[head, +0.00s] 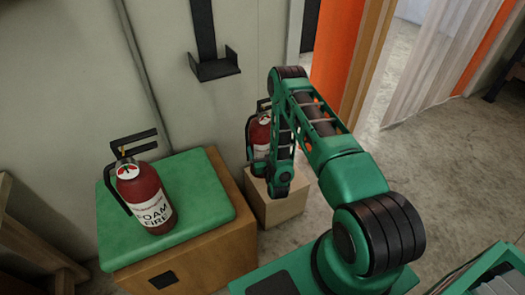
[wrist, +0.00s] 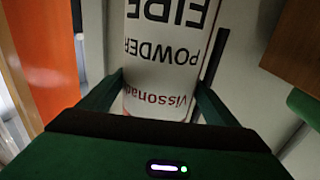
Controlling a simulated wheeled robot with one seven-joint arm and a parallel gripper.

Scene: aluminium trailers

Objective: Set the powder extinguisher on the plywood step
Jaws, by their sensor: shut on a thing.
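The powder extinguisher (head: 260,134), a red cylinder with a white label, is upright near the wall in the head view, partly hidden by my arm. Its white label (wrist: 165,55) fills the middle of the wrist view, reading "POWDER" upside down. My gripper (wrist: 160,84) is shut on its body, one green finger on each side. The plywood step (head: 277,208), a small light-brown box, is directly below the extinguisher. Whether the base touches the step's top or hangs just above it, I cannot tell.
A foam extinguisher (head: 147,195) stands on a green-cushioned wooden box (head: 195,262) left of the step. An empty black wall bracket (head: 214,66) is above. An orange panel (head: 338,50) stands at the right. The concrete floor right of the step is clear.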

